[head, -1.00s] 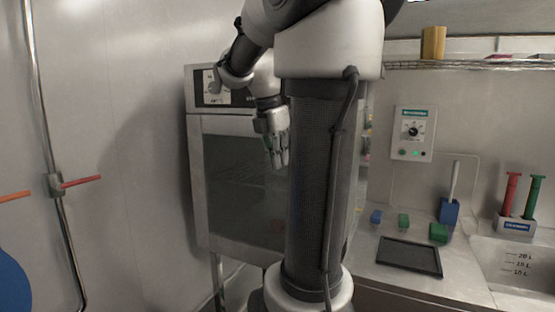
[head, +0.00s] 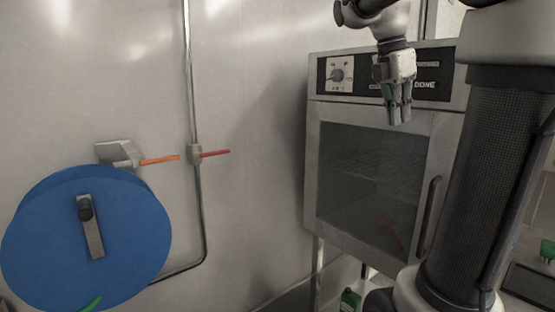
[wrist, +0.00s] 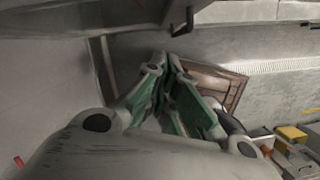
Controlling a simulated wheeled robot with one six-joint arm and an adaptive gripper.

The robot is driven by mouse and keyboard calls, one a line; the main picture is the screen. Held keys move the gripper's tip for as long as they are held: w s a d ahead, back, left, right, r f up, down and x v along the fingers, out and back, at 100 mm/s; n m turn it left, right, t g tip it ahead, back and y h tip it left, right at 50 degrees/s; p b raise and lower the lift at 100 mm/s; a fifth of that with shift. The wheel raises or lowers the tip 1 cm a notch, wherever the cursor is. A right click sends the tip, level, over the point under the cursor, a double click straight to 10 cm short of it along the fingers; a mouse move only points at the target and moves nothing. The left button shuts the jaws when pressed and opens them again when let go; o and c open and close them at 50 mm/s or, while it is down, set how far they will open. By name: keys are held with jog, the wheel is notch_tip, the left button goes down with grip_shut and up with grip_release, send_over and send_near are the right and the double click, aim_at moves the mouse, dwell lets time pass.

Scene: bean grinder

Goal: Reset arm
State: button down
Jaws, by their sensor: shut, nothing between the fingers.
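My gripper (head: 399,115) hangs fingers down in the head view, in front of the upper part of a steel oven. Its fingers are together and hold nothing. In the wrist view my gripper (wrist: 178,120) shows its green-lined fingers over the floor. My arm is bent above it and comes from the column at the right.
The oven (head: 312,170) has a glass door with a dark handle (head: 429,215) and a control panel with a knob. A large blue disc (head: 130,235) with a crank is at the left. Orange (head: 160,160) and red (head: 215,153) levers sit on the wall near a pipe.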

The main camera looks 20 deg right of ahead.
jog(key=a+f+m+t+y, duration=0.15)
jog(key=a+f+m, duration=0.35)
jog(key=f+m, duration=0.7)
jog(key=s+a+f+m+t+y, duration=0.1)
jog(key=s+a+f+m+t, duration=0.2)
jog(key=s+a, duration=0.6)
notch_tip(320, 180, down, 3)
jog(key=shift+s+f+m, duration=0.15)
jog(key=shift+s+m, duration=0.05)
jog(key=shift+m, duration=0.9)
